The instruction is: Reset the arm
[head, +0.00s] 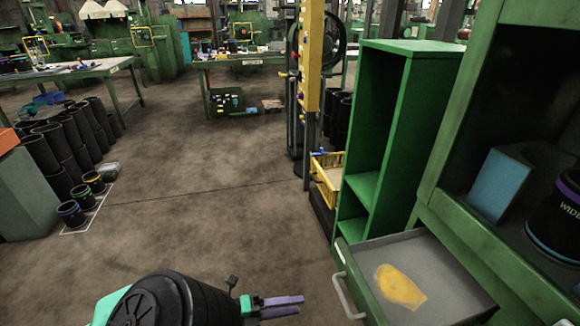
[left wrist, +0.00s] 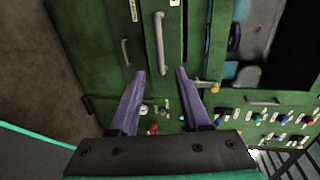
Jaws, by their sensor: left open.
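My left gripper (head: 280,305) reaches in at the bottom of the head view, left of the open drawer, with its two purple fingers pointing right. In the left wrist view, the left gripper (left wrist: 161,72) has its fingers apart with nothing held between them. Behind the fingertips is a green cabinet front with a vertical handle (left wrist: 160,38); I cannot tell how far away it is. My black arm link covers the floor at the bottom of the head view. My right gripper is not in view.
An open drawer (head: 455,300) with a yellow patch (head: 400,287) inside juts out at lower right. A green shelf unit (head: 392,120) stands behind it. A black purple-banded sleeve (head: 556,225) sits at right. Black sleeves (head: 70,212) stand at left. The middle floor is clear.

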